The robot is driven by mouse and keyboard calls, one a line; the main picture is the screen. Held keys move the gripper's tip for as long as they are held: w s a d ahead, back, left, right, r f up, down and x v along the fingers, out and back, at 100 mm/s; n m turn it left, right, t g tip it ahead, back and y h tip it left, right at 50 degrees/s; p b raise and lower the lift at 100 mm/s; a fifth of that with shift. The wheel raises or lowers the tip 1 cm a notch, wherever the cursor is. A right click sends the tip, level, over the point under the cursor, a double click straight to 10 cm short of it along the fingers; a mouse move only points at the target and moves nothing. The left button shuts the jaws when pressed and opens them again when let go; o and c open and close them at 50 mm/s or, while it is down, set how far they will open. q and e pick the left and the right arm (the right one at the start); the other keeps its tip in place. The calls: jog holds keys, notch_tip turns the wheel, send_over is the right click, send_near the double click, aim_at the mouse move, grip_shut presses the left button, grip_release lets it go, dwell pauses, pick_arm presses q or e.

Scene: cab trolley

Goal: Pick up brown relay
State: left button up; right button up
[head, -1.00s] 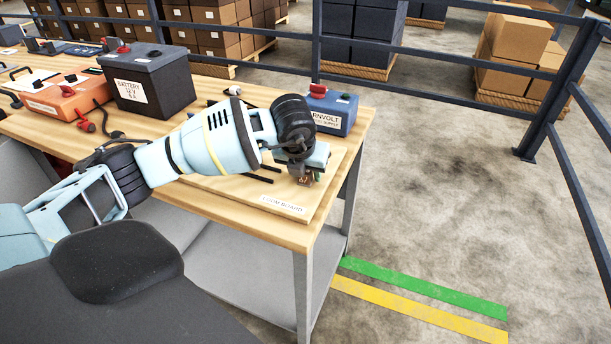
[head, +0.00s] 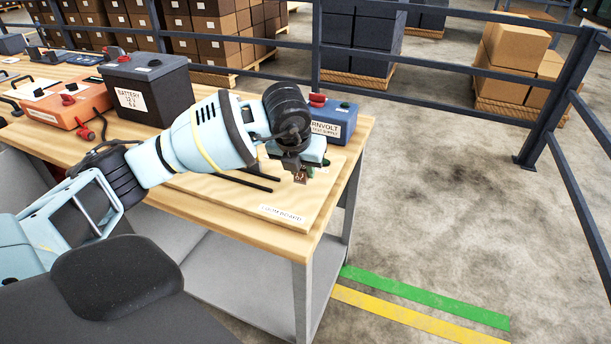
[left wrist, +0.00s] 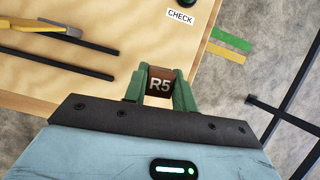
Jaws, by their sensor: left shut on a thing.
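My left gripper (head: 302,172) is shut on a small brown relay (head: 299,178) above the right part of the loom board (head: 225,192). In the left wrist view the relay (left wrist: 160,84) is marked R5 and sits between the two green fingertips (left wrist: 160,92). It appears held clear of the board. The wrist and gripper hide part of the board behind them. My right gripper is not in view.
A blue supply box (head: 345,124) stands behind the gripper. A black battery (head: 172,95) and an orange box (head: 75,106) stand to the left. Black rods (head: 238,182) lie on the board. A CHECK label (left wrist: 180,17) shows in the left wrist view. Open floor lies right.

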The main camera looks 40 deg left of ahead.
pick_arm(q)
jog(key=s+a, duration=0.2)
jog(key=s, duration=0.2)
jog(key=s+a+b, duration=0.1)
jog(key=s+a, duration=0.2)
jog(key=s+a+b, duration=0.1)
jog(key=s+a, duration=0.1)
jog(key=s, duration=0.2)
jog(key=shift+s+a+r, duration=0.15)
jog(key=shift+s+r, duration=0.2)
jog(key=shift+r, duration=0.05)
jog(key=shift+s+a+r, duration=0.2)
jog(key=shift+s+a, duration=0.15)
jog(key=shift+s, duration=0.35)
